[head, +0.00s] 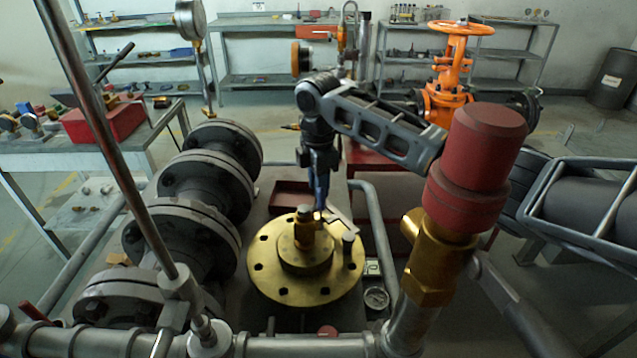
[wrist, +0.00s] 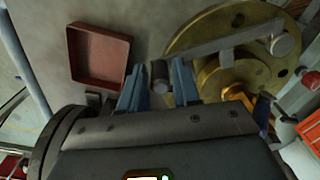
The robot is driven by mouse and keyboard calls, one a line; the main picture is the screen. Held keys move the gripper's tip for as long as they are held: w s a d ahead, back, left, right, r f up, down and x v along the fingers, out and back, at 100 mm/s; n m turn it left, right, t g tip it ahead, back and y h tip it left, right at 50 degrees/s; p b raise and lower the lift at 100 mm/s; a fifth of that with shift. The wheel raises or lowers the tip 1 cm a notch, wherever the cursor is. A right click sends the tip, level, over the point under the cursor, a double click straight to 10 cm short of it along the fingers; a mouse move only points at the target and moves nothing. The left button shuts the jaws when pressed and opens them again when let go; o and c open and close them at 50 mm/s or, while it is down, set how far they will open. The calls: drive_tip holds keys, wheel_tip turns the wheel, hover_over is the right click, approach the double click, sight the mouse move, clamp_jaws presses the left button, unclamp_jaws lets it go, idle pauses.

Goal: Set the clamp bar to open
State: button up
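The clamp bar (head: 342,219) is a flat grey metal bar lying over the edge of the round brass flange (head: 268,280). In the wrist view the bar (wrist: 222,43) runs from a light round pin (wrist: 283,44) to a dark upright knob (wrist: 160,76). My gripper (head: 320,206) points down at the bar's far end. In the wrist view my gripper (wrist: 159,68) has its blue fingers on both sides of the dark knob, with what looks like a narrow gap. Firm contact is not visible. In the head view the fingers hide the knob.
A red tray (wrist: 100,55) lies beside the flange. Dark flanged pipes (head: 185,195) stand to the left. A brass valve with a red cap (head: 484,150) stands in front at right. A grey rail (head: 375,230) and a small gauge (head: 376,298) are near the flange.

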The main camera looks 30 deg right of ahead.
drive_tip(key=shift+r+b, duration=0.45)
drive_tip(key=shift+r, duration=3.5)
